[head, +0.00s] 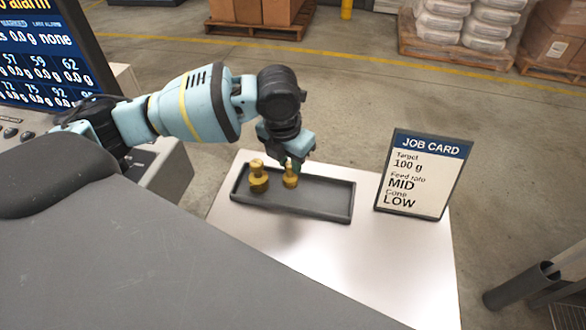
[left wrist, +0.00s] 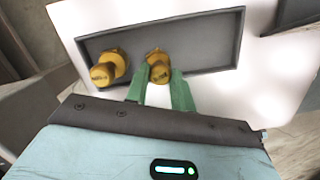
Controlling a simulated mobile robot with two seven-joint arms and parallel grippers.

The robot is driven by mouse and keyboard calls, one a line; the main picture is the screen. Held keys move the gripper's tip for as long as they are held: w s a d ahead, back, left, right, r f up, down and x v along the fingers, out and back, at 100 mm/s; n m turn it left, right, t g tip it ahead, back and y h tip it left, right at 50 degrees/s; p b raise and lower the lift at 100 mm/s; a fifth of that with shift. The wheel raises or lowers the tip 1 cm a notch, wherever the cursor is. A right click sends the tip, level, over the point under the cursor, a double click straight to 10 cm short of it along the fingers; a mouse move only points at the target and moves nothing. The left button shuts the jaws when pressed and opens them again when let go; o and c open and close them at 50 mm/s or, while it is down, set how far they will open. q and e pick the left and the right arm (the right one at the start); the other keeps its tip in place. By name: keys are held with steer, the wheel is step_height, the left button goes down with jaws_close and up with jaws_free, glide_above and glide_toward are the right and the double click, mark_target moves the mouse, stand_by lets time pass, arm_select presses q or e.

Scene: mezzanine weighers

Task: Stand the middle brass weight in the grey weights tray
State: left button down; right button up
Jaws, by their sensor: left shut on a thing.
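The grey weights tray (head: 325,199) lies on a white table in the head view, and it also shows in the left wrist view (left wrist: 205,34). One brass weight (head: 258,178) stands in the tray's left end; it shows at the left in the left wrist view (left wrist: 106,70). My left gripper (head: 292,164) is shut on a second, smaller-looking brass weight (head: 290,180), which shows between the green fingers in the left wrist view (left wrist: 158,66). The held weight is upright, over or in the tray; I cannot tell whether its base touches the floor. My right gripper is out of view.
A job card stand (head: 421,174) stands on the white table (head: 390,262) right of the tray. The tray's right part is empty. A display screen (head: 45,55) is at the far left. Pallets with boxes and sacks are on the floor behind.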

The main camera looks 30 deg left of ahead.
mark_target(288, 182)
arm_select(q)
steer(key=shift+w+d, duration=0.3)
steer(key=shift+d, duration=0.1)
steer(key=shift+a+f, duration=0.1)
steer(key=shift+f, duration=1.65)
steer(key=shift+f, duration=0.2)
steer(key=c, duration=1.2)
jaws_free()
steer(key=shift+r, duration=0.15)
steer(key=r, duration=0.4)
steer(key=s+r, duration=0.1)
steer(key=r, duration=0.3)
steer(key=s+r+p, duration=0.1)
steer(key=r, duration=0.3)
steer(key=shift+a, duration=0.1)
